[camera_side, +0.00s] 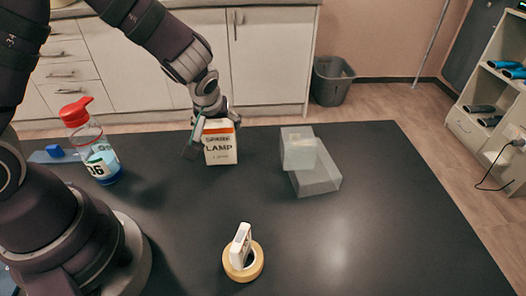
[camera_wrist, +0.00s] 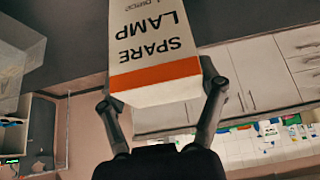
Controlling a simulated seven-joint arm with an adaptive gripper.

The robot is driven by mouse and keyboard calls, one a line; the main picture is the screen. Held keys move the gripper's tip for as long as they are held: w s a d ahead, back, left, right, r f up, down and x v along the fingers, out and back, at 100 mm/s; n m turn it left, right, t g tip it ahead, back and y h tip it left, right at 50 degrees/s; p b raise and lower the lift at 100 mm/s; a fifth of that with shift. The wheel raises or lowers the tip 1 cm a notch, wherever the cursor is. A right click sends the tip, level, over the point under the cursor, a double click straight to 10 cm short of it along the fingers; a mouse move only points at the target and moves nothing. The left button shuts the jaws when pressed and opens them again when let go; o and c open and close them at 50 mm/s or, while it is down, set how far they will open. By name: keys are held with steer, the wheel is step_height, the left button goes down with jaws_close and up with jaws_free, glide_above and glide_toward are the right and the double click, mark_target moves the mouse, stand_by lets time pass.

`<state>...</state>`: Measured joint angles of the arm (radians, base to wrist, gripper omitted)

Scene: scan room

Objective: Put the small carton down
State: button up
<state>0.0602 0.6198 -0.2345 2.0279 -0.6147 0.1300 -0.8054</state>
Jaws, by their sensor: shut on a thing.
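The small carton (camera_side: 220,148) is white with an orange band and the words "SPARE LAMP". In the side view it is upright near the back edge of the dark table (camera_side: 380,220). My gripper (camera_side: 214,117) is at its top and shut on it. In the wrist view the carton (camera_wrist: 155,50) fills the upper middle, upside down in the picture, between the two fingers of my gripper (camera_wrist: 165,92). I cannot tell whether the carton's bottom touches the table.
A clear bottle with a red cap (camera_side: 92,140) stands to the left. A translucent box (camera_side: 318,180) lies to the right of the carton. A tape roll (camera_side: 243,268) with a white item (camera_side: 240,245) on it is at the front. The table's right side is clear.

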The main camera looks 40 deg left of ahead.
steer(key=o, duration=1.2)
steer(key=shift+f, duration=0.1)
steer(key=v, duration=1.2)
steer(key=s+r+m+h, duration=0.1)
steer(key=s+m, duration=0.2)
steer(key=s+r+m+h, duration=0.2)
steer(key=s+m, duration=0.1)
steer(key=s+a+r+m+h, duration=0.1)
steer(key=s+m, duration=0.2)
steer(key=shift+s+r+t+h, duration=0.2)
steer(key=shift+r+t+h, duration=0.1)
steer(key=shift+t, duration=0.1)
